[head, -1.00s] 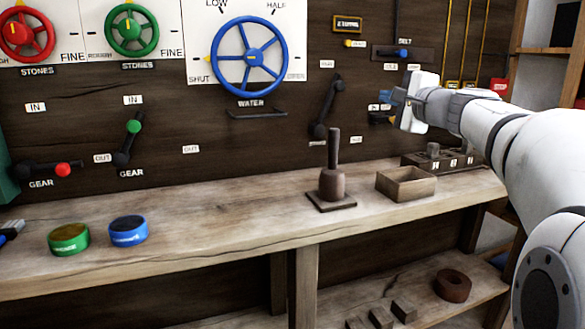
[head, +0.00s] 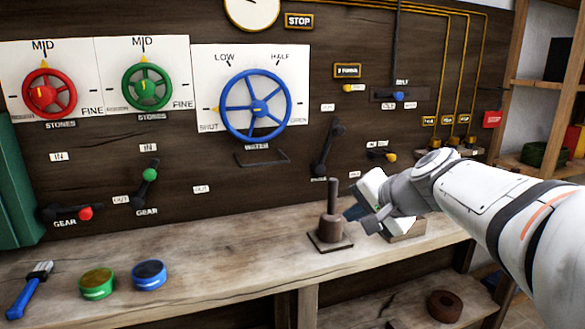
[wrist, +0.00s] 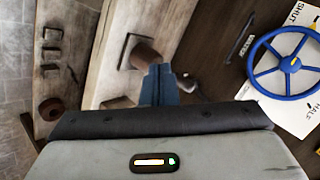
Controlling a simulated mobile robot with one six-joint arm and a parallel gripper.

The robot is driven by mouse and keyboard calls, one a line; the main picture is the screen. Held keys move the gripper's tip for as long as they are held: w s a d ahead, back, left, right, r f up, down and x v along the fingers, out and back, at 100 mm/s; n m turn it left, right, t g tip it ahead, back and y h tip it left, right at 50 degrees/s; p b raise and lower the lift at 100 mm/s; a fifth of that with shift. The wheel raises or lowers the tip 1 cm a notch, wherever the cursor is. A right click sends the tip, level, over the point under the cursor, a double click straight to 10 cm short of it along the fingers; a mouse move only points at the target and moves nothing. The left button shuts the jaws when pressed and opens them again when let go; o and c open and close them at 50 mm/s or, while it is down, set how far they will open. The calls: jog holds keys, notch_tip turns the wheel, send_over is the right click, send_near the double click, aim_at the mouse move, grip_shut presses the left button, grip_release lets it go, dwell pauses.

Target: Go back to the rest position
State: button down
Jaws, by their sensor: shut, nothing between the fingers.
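My gripper (head: 362,218) is in front of the wall panel, above the right part of the wooden bench. In the head view its fingers point left, close to the brown post on a square base (head: 330,226); I cannot tell if they touch it. In the wrist view the dark blue fingers (wrist: 160,84) are together, with nothing between them, and overlap the view of the post (wrist: 146,52). The wooden box (head: 408,230) behind my gripper is mostly hidden by it.
The bench (head: 230,250) carries a green tin (head: 97,284), a blue tin (head: 149,275) and a blue-handled brush (head: 30,290). The panel holds a blue water wheel (head: 256,106), red and green wheels and several levers. A shelf (head: 540,82) stands at right.

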jog(key=s+d+f+n+g+h+p, duration=0.1)
jog(key=s+n+g+h+p, duration=0.1)
jog(key=s+p, duration=0.4)
jog(key=s+d+f+n+g+h+p, duration=0.1)
jog(key=s+d+n+g+h+p, duration=0.1)
jog(key=s, duration=1.2)
jog(key=n+g+h+p, duration=0.1)
jog(key=n+g+p, duration=0.1)
jog(key=n+p, duration=0.1)
jog(key=shift+f+n+h+p, duration=0.3)
jog(key=shift+f+n+p, duration=0.1)
jog(key=shift+p, duration=0.5)
jog(key=c, duration=2.1)
grip_release()
